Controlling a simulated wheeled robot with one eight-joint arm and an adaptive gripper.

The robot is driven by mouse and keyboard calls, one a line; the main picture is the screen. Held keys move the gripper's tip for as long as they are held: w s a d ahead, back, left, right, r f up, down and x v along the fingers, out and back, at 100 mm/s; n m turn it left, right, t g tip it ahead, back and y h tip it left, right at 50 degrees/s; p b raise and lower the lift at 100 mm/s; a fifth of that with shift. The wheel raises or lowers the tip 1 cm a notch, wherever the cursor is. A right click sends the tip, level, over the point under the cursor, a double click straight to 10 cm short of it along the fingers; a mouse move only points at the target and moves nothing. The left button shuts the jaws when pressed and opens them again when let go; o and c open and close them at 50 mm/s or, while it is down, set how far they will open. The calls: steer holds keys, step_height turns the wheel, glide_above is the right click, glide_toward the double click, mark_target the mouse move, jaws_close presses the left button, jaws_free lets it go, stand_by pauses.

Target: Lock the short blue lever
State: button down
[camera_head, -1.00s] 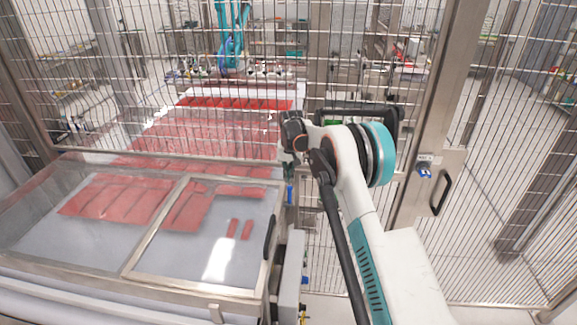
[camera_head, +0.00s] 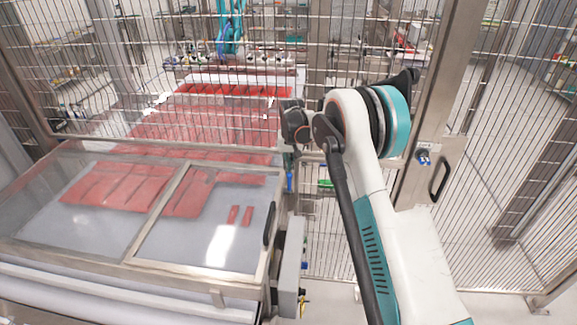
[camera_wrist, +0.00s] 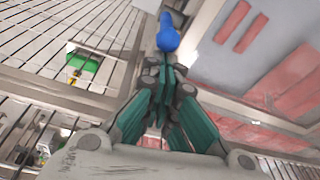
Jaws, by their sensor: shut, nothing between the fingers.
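A blue lever with a rounded end (camera_wrist: 167,33) stands just beyond my gripper's fingertips in the wrist view. My gripper (camera_wrist: 166,68) is shut and empty, its teal fingers together and pointing at the lever. They look very close, but I cannot tell whether they touch. In the head view a small blue part (camera_head: 290,181) shows at the right side of the covered table, below my dark wrist; it appears to be the same lever. My fingertips cannot be made out there. Another blue lever (camera_head: 424,159) sits on the fence door at the right.
A clear-lidded table (camera_head: 145,262) with red pieces fills the left, with a black handle (camera_head: 269,224) at its edge. A grey box (camera_head: 289,265) hangs on its right side. Wire fencing (camera_head: 490,130) stands behind, with a door handle (camera_head: 441,182).

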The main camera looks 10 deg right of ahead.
steer(key=shift+s+a+t+b, duration=0.15)
steer(key=shift+s+t+b, duration=0.25)
steer(key=shift+b, duration=0.1)
steer(key=s+t+b, duration=0.1)
steer(key=s+t+h+b, duration=0.1)
steer(key=b, duration=0.1)
steer(key=shift+a, duration=0.35)
steer(key=s+a+f+t+h+b, duration=0.1)
steer(key=s+a+f+t+b, duration=0.1)
steer(key=s+t+b, duration=0.3)
steer(key=shift+s+a+f+t+h+b, duration=0.55)
steer(key=shift+s+b, duration=1.15)
steer(key=shift+b, duration=1.9)
steer(key=shift+d+f, duration=0.2)
steer(key=shift+r, duration=0.1)
